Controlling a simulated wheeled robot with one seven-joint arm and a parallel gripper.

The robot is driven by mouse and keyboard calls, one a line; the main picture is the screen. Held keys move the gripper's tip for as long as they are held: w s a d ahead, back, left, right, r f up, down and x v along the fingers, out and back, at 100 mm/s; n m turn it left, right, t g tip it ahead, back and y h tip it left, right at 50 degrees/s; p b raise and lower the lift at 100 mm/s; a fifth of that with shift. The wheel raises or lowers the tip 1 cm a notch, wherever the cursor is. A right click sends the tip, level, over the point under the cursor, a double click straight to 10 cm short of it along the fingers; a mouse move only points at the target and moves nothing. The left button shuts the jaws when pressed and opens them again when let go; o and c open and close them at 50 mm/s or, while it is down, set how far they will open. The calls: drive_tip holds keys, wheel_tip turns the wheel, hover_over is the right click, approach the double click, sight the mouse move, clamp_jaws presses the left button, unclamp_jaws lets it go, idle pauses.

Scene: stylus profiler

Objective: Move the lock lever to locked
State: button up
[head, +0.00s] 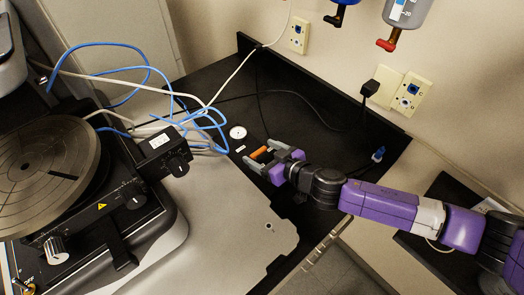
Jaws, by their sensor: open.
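My gripper (263,154) is open at the end of my purple and grey arm, which reaches in from the right. It is low over the black bench top, just right of the metal plate's back corner. A small orange piece (258,153), which looks like the grip of the lock lever, shows between the two grey fingers. I cannot tell whether the fingers touch it. The lever's pivot and its locked or unlocked marks are too small or hidden to read. A small white label (240,149) and a round white dial (238,132) lie just behind and left of it.
The profiler's round stage (45,165) and black control box (162,150) stand at the left. Loose blue cables (150,75) loop behind them. A broad metal plate (215,215) fills the front middle. The black bench top (310,105) is mostly clear up to the wall.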

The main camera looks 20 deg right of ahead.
drive_tip(key=shift+w+f, duration=0.1)
drive_tip(key=shift+w, duration=0.05)
drive_tip(key=shift+c, duration=0.5)
drive_tip(key=c, duration=1.3)
drive_tip(key=shift+o, duration=0.2)
